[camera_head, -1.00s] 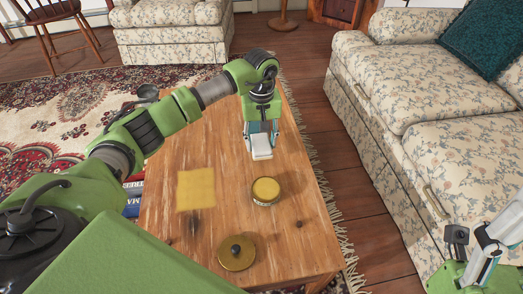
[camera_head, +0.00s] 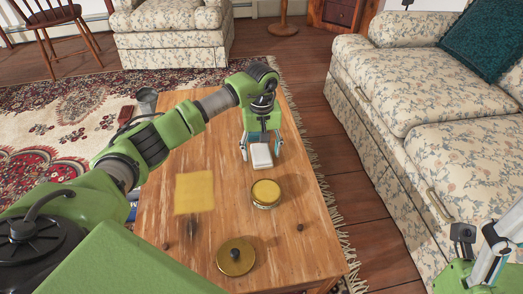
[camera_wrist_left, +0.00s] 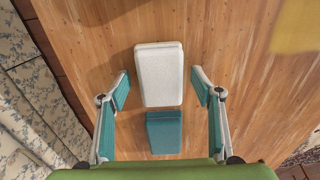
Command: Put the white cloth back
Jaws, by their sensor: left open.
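The white cloth (camera_head: 261,156) looks like a small folded rectangular pad. It lies on the wooden table, toward its far part; the left wrist view shows it flat (camera_wrist_left: 160,75). My left gripper (camera_head: 261,151) is open, with one finger on each side of the cloth. In the left wrist view, gaps show between both fingertips (camera_wrist_left: 160,87) and the cloth. A teal block (camera_wrist_left: 164,133) shows just below the cloth there; I cannot tell whether it is part of my gripper. My right gripper (camera_head: 488,262) is partly visible at the lower right, away from the table.
A yellow square cloth (camera_head: 194,192), a round open tin (camera_head: 266,192) and a brass lid with a knob (camera_head: 236,257) are on the table (camera_head: 300,200). A floral sofa (camera_head: 430,135) stands to the right.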

